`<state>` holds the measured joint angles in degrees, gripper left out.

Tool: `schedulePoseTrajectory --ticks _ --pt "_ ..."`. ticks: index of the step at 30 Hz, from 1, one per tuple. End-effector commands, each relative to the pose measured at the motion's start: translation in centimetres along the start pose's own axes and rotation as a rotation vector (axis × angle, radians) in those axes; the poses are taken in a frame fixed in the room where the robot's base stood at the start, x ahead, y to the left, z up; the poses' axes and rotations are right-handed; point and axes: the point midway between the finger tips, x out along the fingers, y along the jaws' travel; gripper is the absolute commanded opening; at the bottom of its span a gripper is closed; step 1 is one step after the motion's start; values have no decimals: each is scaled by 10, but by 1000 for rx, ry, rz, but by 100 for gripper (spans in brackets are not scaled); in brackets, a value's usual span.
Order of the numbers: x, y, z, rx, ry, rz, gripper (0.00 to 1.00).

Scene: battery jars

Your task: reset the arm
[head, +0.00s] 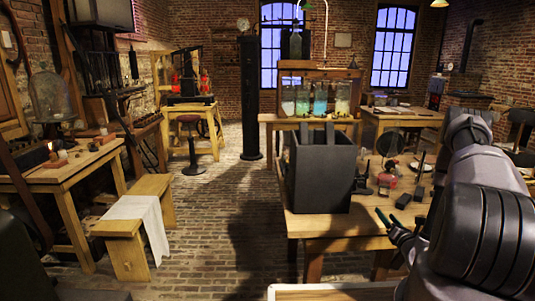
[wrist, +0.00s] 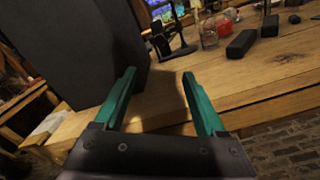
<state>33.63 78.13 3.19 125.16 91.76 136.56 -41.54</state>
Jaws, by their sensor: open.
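My gripper (wrist: 158,75) shows in the wrist view as two green fingers spread apart with nothing between them. It is near the front edge of the wooden table (wrist: 265,75), beside a large dark box (wrist: 75,45). In the head view my arm comes in from the right, and the gripper (head: 384,222) shows as small green tips over the table's front edge, to the right of the dark box (head: 322,178). Part of the gripper is hidden behind my own arm there.
Behind stand glass jars with coloured liquid (head: 320,100). A bench with a white cloth (head: 140,215) stands left. The brick floor between is clear.

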Motion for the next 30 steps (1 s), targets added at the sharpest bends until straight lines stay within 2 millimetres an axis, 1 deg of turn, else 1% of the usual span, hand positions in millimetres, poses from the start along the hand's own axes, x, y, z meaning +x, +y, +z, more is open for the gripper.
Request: schedulePoseTrajectory --ticks 2,11,14,17,20,23,26,28,29,30 --pt "0 0 0 0 0 0 73" --pt "18 35 26 -28 6 128 73" --pt "24 52 36 -42 11 186 73" --pt "31 74 50 -63 18 262 73" --pt "37 102 66 -89 29 354 73" --pt "40 134 84 -128 43 461 73" --pt "40 178 106 -186 65 602 73" --pt "34 214 123 -244 87 722 73" --pt "30 231 130 -273 99 779 73" --pt "23 252 138 -315 115 851 73"
